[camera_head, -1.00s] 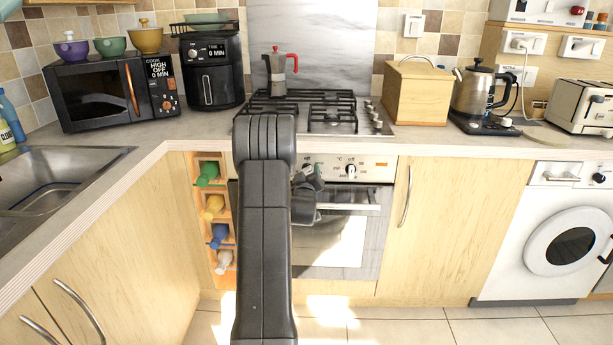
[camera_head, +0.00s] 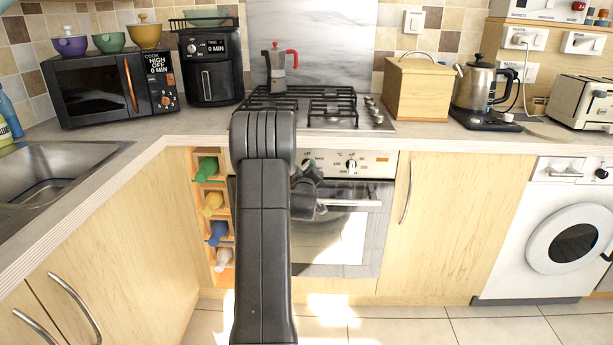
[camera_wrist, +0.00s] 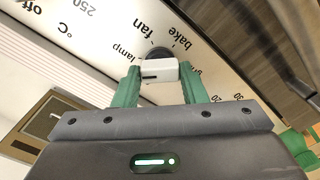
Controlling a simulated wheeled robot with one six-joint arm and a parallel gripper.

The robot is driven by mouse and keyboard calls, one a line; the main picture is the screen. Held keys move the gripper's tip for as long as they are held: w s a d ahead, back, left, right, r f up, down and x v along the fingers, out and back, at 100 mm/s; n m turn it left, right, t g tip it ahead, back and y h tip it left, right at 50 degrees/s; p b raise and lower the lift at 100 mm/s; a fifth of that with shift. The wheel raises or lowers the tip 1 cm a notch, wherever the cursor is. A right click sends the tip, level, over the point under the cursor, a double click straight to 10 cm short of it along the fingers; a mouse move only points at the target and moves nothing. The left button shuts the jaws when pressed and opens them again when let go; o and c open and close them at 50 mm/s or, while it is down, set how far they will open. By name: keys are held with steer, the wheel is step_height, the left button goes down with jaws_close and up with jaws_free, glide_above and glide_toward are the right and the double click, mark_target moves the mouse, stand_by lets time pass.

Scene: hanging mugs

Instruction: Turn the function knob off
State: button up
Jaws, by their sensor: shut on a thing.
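The function knob (camera_wrist: 158,70) shows in the wrist view, with a pale, blocky grip and a round dark base on the oven's white control panel (camera_wrist: 110,35). A dark mark is on its grip. Printed words around it include "fan", "bake" and "lamp". The green fingers of my gripper (camera_wrist: 161,82) are shut on the knob, one on each side. In the head view my gripper (camera_head: 307,176) is at the left part of the oven panel, and my arm and gripper hide this knob. Which setting it points to I cannot tell.
Another oven knob (camera_head: 351,166) is just right of my gripper. The oven door handle (camera_head: 350,203) runs below the panel. The hob (camera_head: 330,108) is above, with a moka pot (camera_head: 276,72) on it. A bottle rack (camera_head: 212,215) is left of my arm.

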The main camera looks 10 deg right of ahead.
steer(key=shift+n+b, duration=1.95)
steer(key=shift+n, duration=2.55)
steer(key=o, duration=1)
steer(key=shift+s, duration=0.1)
steer(key=v, duration=1.3)
steer(key=shift+s+a+p, duration=0.15)
steer(key=shift+s+p, duration=0.15)
steer(key=shift+p, duration=0.1)
steer(key=shift+w, duration=0.1)
